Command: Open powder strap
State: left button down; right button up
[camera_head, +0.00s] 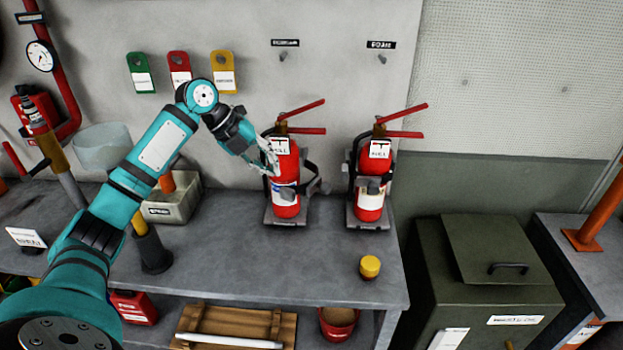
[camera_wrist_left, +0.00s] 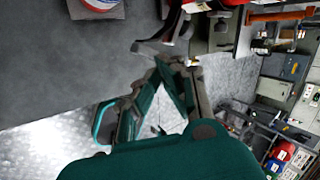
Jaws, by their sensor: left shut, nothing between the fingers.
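Two red fire extinguishers stand upright in dark brackets on the grey bench, below two small wall labels. The left extinguisher (camera_head: 285,195) is under the longer label, which I cannot read clearly. Its dark strap (camera_head: 314,184) sticks out to the right of the body, with its end away from the bottle. The right extinguisher (camera_head: 370,205) has its dark strap (camera_head: 371,181) across its front. My left gripper (camera_head: 270,160) is shut and empty at the upper left side of the left extinguisher; I cannot tell if it touches. Its fingers also show in the left wrist view (camera_wrist_left: 180,82).
A yellow-capped item (camera_head: 370,267) sits near the bench's front edge (camera_head: 330,300). A grey bin (camera_head: 178,205) stands left of the extinguishers. A green metal box (camera_head: 500,250) stands to the right. The bench front before the brackets is mostly clear.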

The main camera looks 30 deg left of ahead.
pick_arm(q)
jog(key=w+d+f+p, duration=0.4)
jog(key=w+d+f, duration=0.2)
jog(key=d+f, duration=0.1)
jog(key=shift+w+f+p, duration=0.3)
jog(key=shift+p, duration=0.05)
dwell(0.4)
